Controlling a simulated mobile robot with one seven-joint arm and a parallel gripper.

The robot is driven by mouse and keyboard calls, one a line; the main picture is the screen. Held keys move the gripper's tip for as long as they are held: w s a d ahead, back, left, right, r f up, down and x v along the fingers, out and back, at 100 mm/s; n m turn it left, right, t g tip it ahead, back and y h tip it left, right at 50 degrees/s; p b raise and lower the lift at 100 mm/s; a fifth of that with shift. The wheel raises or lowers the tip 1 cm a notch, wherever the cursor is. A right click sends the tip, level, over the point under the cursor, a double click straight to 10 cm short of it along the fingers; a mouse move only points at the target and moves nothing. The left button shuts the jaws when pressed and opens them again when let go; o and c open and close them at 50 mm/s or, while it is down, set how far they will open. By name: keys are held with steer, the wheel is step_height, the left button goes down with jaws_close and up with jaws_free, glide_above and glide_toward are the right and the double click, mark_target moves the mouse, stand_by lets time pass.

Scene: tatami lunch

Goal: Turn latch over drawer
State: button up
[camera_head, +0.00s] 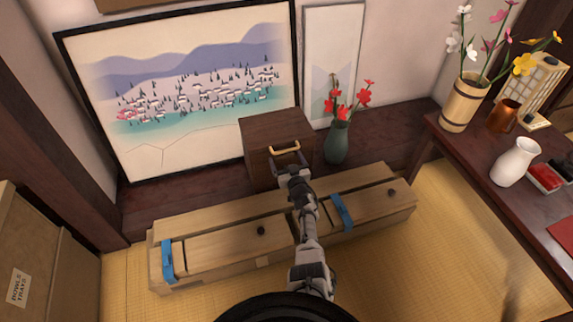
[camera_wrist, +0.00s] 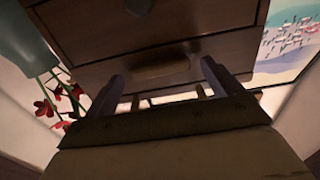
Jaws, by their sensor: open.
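A small dark-brown wooden chest (camera_head: 262,138) stands on the dark ledge below the picture. The wrist view is upside down and shows the chest's drawer front (camera_wrist: 112,32) with a round knob (camera_wrist: 138,5). Above the drawer sits a lighter brown wooden latch (camera_wrist: 160,68), lying lengthwise across the front. My gripper (camera_wrist: 162,72) is open, with one finger on each side of the latch and nothing held. I cannot tell whether the fingers touch it. In the head view my gripper (camera_head: 291,170) is at the chest's front and hides the drawer and latch.
A framed picture (camera_head: 190,85) is behind. A long wooden box (camera_head: 225,240) with blue straps lies below my arm. A dark table (camera_head: 480,150) is at right.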

steer(key=shift+w, duration=0.15)
steer(key=shift+c, duration=0.3)
steer(key=c, duration=0.9)
steer(key=shift+f+n+b, duration=0.1)
steer(key=shift+n+b, duration=0.3)
steer(key=shift+n, duration=0.5)
steer(key=shift+a+n+b, duration=0.1)
steer(key=shift+n+b, duration=0.5)
steer(key=shift+n, duration=1.3)
